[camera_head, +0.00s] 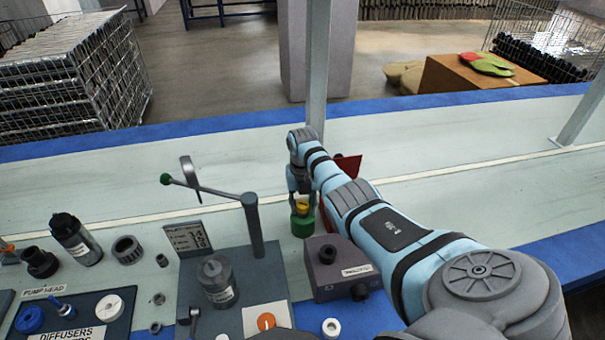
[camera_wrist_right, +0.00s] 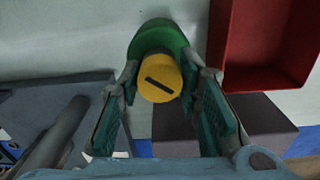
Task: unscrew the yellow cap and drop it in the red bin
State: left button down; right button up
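The yellow cap (camera_head: 302,206) sits on top of a green holder (camera_head: 302,226) on the bench. In the right wrist view the cap (camera_wrist_right: 160,82) has a dark slot across its top, and the green holder (camera_wrist_right: 158,38) shows behind it. My right gripper (camera_head: 301,192) is directly above the holder, pointing down. In the wrist view its two fingers (camera_wrist_right: 168,80) stand on either side of the cap, apart, with a narrow gap visible at the right. The red bin (camera_head: 348,166) is partly hidden behind my right arm; it also shows in the wrist view (camera_wrist_right: 222,40). My left gripper is out of sight.
A dark grey box (camera_head: 335,268) with a knob stands just in front of the holder. A lever press (camera_head: 252,222) stands to its left. The bench behind the bin is clear.

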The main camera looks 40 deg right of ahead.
jog(key=shift+o, duration=0.2)
dwell(0.3)
jog(key=shift+r+m+p, duration=0.15)
jog(key=shift+m+p, duration=0.35)
jog(key=shift+m, duration=0.4)
jog(key=m, duration=0.3)
jog(key=shift+p, duration=0.4)
jog(key=m, duration=0.3)
jog(key=m+p, duration=0.1)
jog(key=m, duration=0.9)
jog(key=shift+m, duration=0.4)
jog(key=shift+f, duration=0.2)
grip_shut()
